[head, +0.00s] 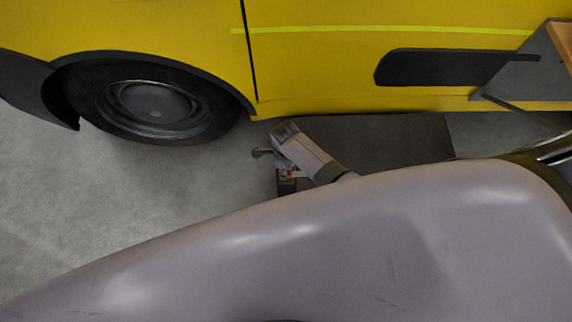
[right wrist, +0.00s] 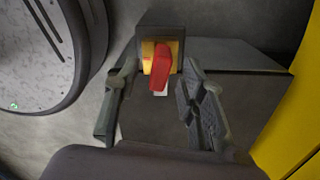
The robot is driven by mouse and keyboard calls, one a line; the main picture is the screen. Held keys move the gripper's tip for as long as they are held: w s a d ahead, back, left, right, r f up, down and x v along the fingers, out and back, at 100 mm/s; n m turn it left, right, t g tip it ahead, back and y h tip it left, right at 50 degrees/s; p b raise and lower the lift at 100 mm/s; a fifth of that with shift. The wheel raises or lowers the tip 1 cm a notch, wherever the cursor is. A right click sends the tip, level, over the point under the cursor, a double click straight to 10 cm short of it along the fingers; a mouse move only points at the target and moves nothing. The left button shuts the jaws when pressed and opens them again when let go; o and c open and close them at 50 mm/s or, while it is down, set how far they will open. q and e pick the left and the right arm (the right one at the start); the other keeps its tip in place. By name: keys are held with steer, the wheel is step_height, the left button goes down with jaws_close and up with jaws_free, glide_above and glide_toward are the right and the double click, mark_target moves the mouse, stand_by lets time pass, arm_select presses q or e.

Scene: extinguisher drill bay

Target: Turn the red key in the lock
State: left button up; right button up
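The red key (right wrist: 161,68) stands out from a yellow lock plate (right wrist: 147,50) on a small dark housing (right wrist: 158,31) in the right wrist view. It points roughly up and down in the picture, leaning slightly. My right gripper (right wrist: 159,78) is open, with one finger on each side of the key and visible gaps to both. I cannot tell how far the fingertips are from it in depth. In the head view my right wrist hides most of the lock, and only a small bit of red (head: 289,174) shows. My left gripper is not in view.
A dark grey box (head: 390,138) lies beside the lock; it also shows in the right wrist view (right wrist: 232,85). A yellow vehicle (head: 330,65) with a black wheel (head: 150,105) stands behind. A wood-topped bench edge (head: 562,42) is at right. Grey floor (head: 110,195) is clear at left.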

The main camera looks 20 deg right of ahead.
step_height(320, 180, up, 10)
steer(key=shift+f, duration=0.15)
stand_by(0.3)
